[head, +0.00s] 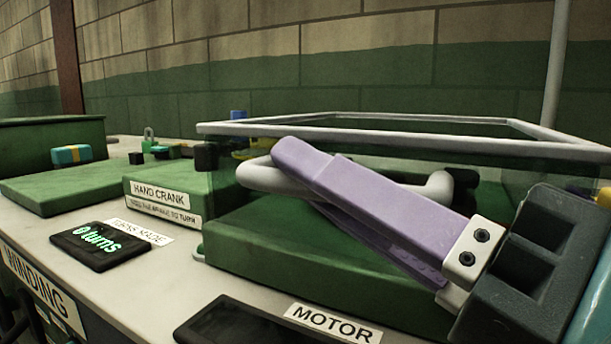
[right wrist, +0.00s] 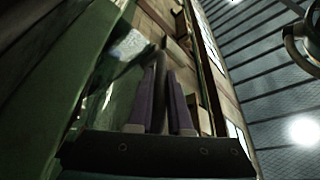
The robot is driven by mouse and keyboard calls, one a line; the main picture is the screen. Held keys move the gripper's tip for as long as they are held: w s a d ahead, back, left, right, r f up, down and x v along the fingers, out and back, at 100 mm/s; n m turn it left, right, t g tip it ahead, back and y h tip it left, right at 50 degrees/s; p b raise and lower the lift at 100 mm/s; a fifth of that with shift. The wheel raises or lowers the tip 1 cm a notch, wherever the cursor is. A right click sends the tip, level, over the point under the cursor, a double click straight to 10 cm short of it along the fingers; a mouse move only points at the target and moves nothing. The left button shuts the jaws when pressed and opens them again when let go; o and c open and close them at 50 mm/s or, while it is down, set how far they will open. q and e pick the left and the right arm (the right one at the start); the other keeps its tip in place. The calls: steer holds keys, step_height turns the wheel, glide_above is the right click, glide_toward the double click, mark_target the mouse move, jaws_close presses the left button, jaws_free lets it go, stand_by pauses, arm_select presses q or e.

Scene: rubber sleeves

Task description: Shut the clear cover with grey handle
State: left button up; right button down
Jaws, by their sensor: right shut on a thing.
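The clear cover (head: 225,170) has a pale grey rim and sits over a green motor base (head: 290,245). Its rim looks about level; I cannot tell whether its lower edge touches the base. The grey handle (head: 262,178) is a thick bar across the cover's front. My right gripper (head: 285,160) comes in from the right with its purple fingers across the handle, shut on it. The fingers hide the middle of the handle. My left gripper is not in view.
A "HAND CRANK" block (head: 160,190) and a black turns display (head: 98,245) stand to the left on the pale bench. A black panel (head: 240,325) and a "MOTOR" label (head: 333,323) lie in front. A brick wall (head: 330,70) is behind.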

steer(key=shift+f, duration=0.4)
steer(key=c, duration=1.2)
jaws_free()
steer(key=shift+a, duration=0.1)
steer(key=shift+c, duration=0.2)
steer(key=o, duration=0.4)
steer(key=shift+r, duration=0.15)
steer(key=shift+s, duration=0.1)
steer(key=b+v, duration=0.1)
steer(key=v, duration=0.7)
steer(key=shift+s+d+f, duration=0.15)
steer(key=shift+d+f, duration=0.05)
steer(key=shift+d, duration=0.05)
steer(key=shift+s+d, duration=0.4)
steer(key=shift+s, duration=0.1)
